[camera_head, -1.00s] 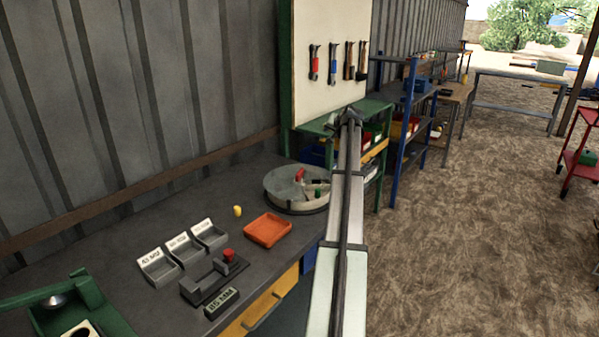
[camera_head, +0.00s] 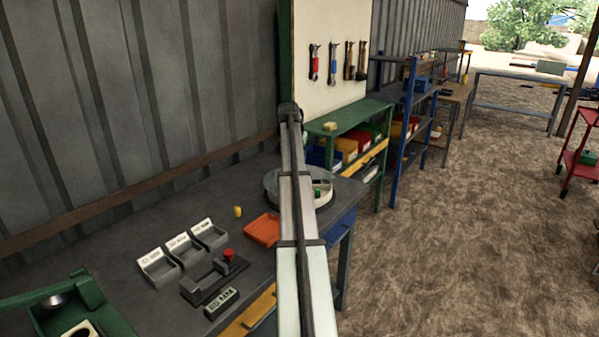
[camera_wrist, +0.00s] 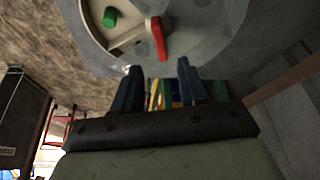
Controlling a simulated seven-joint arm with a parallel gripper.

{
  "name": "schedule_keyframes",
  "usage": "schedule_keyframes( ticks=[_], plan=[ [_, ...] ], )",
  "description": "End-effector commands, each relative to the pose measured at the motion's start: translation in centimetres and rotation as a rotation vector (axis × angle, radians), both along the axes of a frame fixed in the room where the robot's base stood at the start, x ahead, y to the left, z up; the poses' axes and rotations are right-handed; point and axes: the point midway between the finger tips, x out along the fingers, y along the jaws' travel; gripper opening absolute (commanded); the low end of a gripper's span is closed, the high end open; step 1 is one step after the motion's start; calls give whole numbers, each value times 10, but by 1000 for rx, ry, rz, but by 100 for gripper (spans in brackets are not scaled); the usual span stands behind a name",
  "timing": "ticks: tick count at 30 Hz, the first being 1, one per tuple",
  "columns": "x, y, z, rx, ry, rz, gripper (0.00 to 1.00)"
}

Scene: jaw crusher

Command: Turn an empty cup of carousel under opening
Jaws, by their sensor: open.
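The round grey carousel (camera_head: 271,190) stands on the workbench, and my arm hides its middle in the head view. In the wrist view the carousel (camera_wrist: 200,45) fills the top centre, with a pale opening (camera_wrist: 130,35) cut into its cover. A green piece (camera_wrist: 110,17) shows in the opening, and a red lever-like piece (camera_wrist: 158,38) lies at its edge. My gripper (camera_wrist: 160,85) is open and empty, its two fingers apart beside the carousel's rim. I cannot tell whether they touch it. The gripper is hidden in the head view.
An orange tray (camera_head: 262,230), a yellow piece (camera_head: 238,212), three labelled grey bins (camera_head: 185,251) and a dark fixture with a red knob (camera_head: 229,255) sit on the workbench (camera_head: 150,310). A green shelf (camera_head: 350,120) stands behind. The corrugated wall (camera_head: 140,110) bounds the left.

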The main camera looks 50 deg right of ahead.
Motion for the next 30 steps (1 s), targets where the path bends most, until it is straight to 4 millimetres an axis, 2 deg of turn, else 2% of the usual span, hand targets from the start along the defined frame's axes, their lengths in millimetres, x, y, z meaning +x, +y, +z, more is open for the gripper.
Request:
schedule_keyframes(
  ticks=[6,15,21,30],
  plan=[
    [5,-15,-37,1,-1,0,43],
    [9,-30,-73,1,-2,1,43],
    [10,-33,-83,0,-2,1,43],
    [11,-33,-84,0,-3,1,43]
  ],
)
